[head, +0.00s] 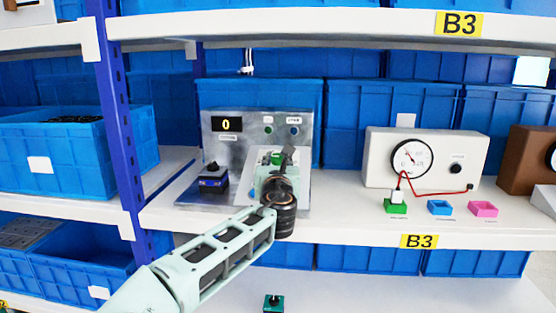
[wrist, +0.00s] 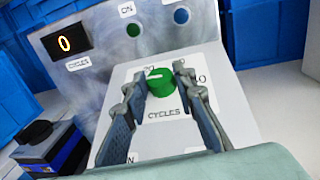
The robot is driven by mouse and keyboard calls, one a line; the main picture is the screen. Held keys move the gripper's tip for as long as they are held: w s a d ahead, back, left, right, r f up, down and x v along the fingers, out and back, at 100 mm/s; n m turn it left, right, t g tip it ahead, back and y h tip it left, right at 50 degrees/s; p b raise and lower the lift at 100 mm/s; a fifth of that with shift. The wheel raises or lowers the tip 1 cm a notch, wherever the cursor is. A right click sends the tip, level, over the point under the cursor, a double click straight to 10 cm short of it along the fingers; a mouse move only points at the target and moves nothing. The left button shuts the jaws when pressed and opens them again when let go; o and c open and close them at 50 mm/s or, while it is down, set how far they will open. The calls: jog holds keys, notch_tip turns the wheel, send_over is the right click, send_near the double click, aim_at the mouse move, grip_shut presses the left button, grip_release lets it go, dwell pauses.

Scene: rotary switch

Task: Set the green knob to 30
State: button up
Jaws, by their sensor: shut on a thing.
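The green knob (wrist: 160,82) sits on the sloped light panel of a grey metal control box, above a label reading CYCLES. A pale line shows on its top. Printed numbers stand around it, partly hidden by the fingers; one at the right ends in 0, and I cannot read the setting exactly. My gripper (wrist: 163,88) has a finger on each side of the knob and is shut on it. In the head view the knob (head: 276,158) shows just beyond my gripper (head: 284,160). The display (wrist: 65,43) on the box reads 0.
A green button (wrist: 129,31) and a blue one (wrist: 181,16) are above the panel. A dark blue block with a black knob (head: 213,180) stands at the left. A white meter box (head: 425,160) and small coloured trays are at the right. A shelf overhangs above.

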jog(key=m+h+p, duration=0.1)
jog(key=m+h, duration=0.1)
jog(key=a+m+h+p, duration=0.1)
jog(key=h, duration=0.1)
jog(key=shift+r+m, duration=0.2)
jog(key=shift+m, duration=0.2)
jog(key=m+h+p, duration=0.2)
jog(key=m+g+h+p, duration=0.1)
jog(key=m+h+p, duration=0.1)
jog(key=shift+w+a+r+g+h, duration=0.1)
jog(key=shift+a+r+g+h, duration=0.1)
jog(key=shift+g+h, duration=0.1)
jog(key=m+g+h+p, duration=0.1)
jog(key=p, duration=0.1)
jog(key=m+g+h+p, duration=0.1)
jog(key=m+h+p, duration=0.1)
jog(key=p, duration=0.1)
jog(key=shift+w+a+m+g, duration=0.15)
jog(key=shift+m+g, duration=0.15)
jog(key=shift+f+m+g+h+p, duration=0.15)
jog(key=shift+m+g+h+p, duration=0.15)
jog(key=shift+m+h+p, duration=0.15)
jog(key=shift+f+m+g+h, duration=0.15)
jog(key=shift+m+g+h, duration=0.1)
jog(key=shift+g, duration=0.05)
jog(key=o, duration=1.2)
jog(key=shift+c, duration=0.2)
